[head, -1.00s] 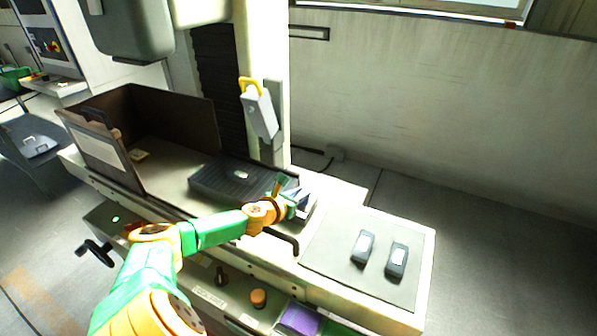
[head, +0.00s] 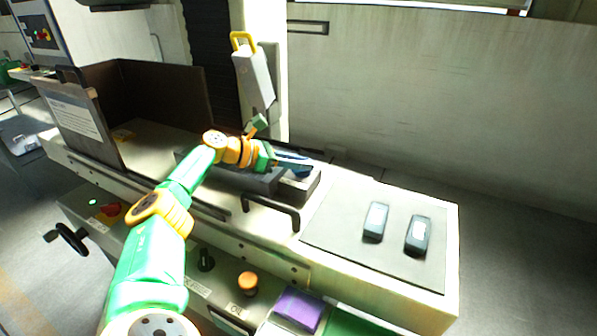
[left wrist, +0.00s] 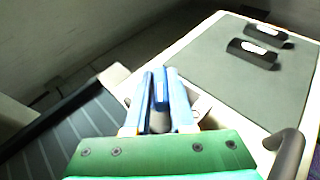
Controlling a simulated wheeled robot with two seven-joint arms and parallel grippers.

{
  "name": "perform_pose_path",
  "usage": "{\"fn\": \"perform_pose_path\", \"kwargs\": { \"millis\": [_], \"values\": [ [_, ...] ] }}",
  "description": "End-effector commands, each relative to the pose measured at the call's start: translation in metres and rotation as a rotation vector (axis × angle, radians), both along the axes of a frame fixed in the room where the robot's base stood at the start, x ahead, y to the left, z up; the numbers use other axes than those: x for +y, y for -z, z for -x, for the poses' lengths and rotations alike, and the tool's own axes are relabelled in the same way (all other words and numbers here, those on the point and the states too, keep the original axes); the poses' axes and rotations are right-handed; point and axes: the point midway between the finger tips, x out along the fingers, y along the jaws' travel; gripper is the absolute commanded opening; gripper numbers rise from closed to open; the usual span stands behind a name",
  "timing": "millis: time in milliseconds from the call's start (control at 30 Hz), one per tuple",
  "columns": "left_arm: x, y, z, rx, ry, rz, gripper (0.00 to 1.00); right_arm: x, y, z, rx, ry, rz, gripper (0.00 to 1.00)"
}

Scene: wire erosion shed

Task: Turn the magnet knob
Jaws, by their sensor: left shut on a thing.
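The dark magnetic chuck (head: 262,184) lies on the machine's bed in the head view, with a grey end block (head: 298,187) at its right end. My left gripper (head: 303,165) is over this end block, its blue fingers pointing right. The magnet knob seems to be the small blue piece (left wrist: 160,90) between the fingers in the left wrist view, where my left gripper (left wrist: 161,82) is shut on it. The fingers hide most of the knob, so its turned position cannot be told. The ribbed chuck top (left wrist: 70,135) shows at left in that view. My right gripper is not in view.
A black handle (head: 270,212) stands close in front of the end block. Two dark handheld blocks (head: 376,221) (head: 418,235) lie on the grey mat (head: 340,235) at right. A yellow-handled grey unit (head: 254,78) hangs on the column behind. A brown guard (head: 160,95) encloses the left side.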

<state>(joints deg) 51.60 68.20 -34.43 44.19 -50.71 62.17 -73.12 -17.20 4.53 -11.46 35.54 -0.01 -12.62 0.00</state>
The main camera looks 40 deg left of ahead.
Motion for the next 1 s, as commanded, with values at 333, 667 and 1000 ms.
{"fn": "perform_pose_path", "kwargs": {
  "millis": [333,667,1000],
  "values": [
    [-0.0013,-0.0006,-0.0008,-0.003,0.031,0.0,0.0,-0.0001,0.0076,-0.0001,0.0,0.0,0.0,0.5],
    [-0.0015,-0.0006,-0.0008,-0.003,0.032,0.0,0.39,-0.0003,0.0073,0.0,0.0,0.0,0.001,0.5],
    [0.0,-0.0002,0.0005,-0.001,0.029,-0.001,0.53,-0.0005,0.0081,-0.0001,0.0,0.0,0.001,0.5]
  ]
}}
